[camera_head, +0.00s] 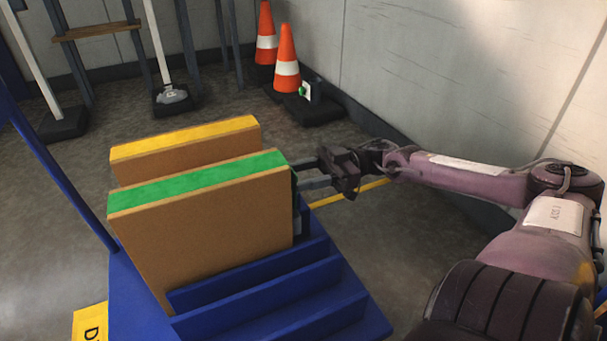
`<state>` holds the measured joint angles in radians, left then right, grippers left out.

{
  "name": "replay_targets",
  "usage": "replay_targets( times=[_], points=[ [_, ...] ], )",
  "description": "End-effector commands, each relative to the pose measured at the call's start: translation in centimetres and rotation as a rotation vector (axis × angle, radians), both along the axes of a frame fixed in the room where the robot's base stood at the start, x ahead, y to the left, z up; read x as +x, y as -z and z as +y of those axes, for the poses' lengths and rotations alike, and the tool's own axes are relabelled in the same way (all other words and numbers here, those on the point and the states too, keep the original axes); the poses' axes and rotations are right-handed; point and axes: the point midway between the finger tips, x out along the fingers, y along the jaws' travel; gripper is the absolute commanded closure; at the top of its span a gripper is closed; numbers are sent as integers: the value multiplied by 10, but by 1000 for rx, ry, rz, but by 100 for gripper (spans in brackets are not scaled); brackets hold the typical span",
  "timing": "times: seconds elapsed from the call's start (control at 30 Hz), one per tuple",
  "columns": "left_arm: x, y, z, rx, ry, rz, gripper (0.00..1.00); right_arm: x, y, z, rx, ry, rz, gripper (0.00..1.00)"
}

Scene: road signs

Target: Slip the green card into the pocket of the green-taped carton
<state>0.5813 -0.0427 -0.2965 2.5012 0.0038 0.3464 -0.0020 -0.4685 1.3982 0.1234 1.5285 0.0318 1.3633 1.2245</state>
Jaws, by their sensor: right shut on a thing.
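The green-taped carton (220,225) stands upright in the blue rack, with a green strip along its top edge. A dark fitting (298,212) shows at its right end; I cannot tell whether this is the pocket. My right gripper (302,176) is at that end, its fingers pointing left toward the carton. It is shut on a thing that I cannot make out. I cannot make out the green card anywhere. My left gripper is not in view.
A yellow-taped carton (187,148) stands right behind the green-taped one. The blue rack (345,322) has empty slots in front.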

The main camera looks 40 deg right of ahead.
Motion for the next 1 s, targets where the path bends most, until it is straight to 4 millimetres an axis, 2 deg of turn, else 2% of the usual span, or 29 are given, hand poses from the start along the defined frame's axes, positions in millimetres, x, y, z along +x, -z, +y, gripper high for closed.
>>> replay_targets(
  times=[1.0],
  points=[
    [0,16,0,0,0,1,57,0,19,0,0,0,0,78]
  ],
)
